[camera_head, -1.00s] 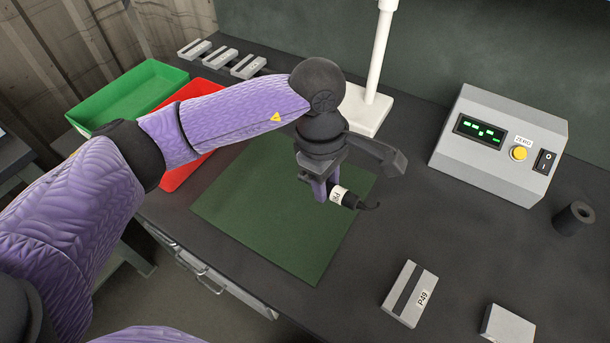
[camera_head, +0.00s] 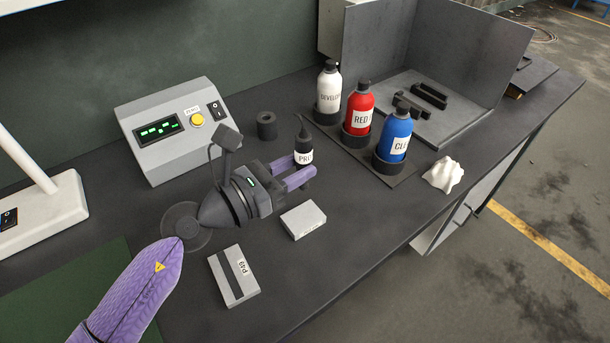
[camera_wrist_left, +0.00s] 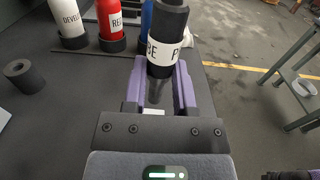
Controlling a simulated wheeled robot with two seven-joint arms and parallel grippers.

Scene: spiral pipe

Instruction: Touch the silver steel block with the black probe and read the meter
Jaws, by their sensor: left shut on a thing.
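My left gripper (camera_head: 304,172) is shut on the black probe (camera_head: 303,143), which has a white label and is held about upright. The wrist view shows the probe (camera_wrist_left: 168,40) between the purple fingers. The plain silver steel block (camera_head: 303,220) lies on the table just in front of and below the gripper. The probe's lower end is hidden behind a finger in the head view, and I see no contact with the block. The grey meter (camera_head: 172,130) stands behind, its green display lit but its figures too small to read.
A block labelled P49 (camera_head: 234,275) with a dark stripe lies front left of the silver block. A black hollow cylinder (camera_head: 267,126) stands behind the gripper. White, red (camera_head: 359,108) and blue bottles stand in holders to the right, near a crumpled white cloth (camera_head: 443,174).

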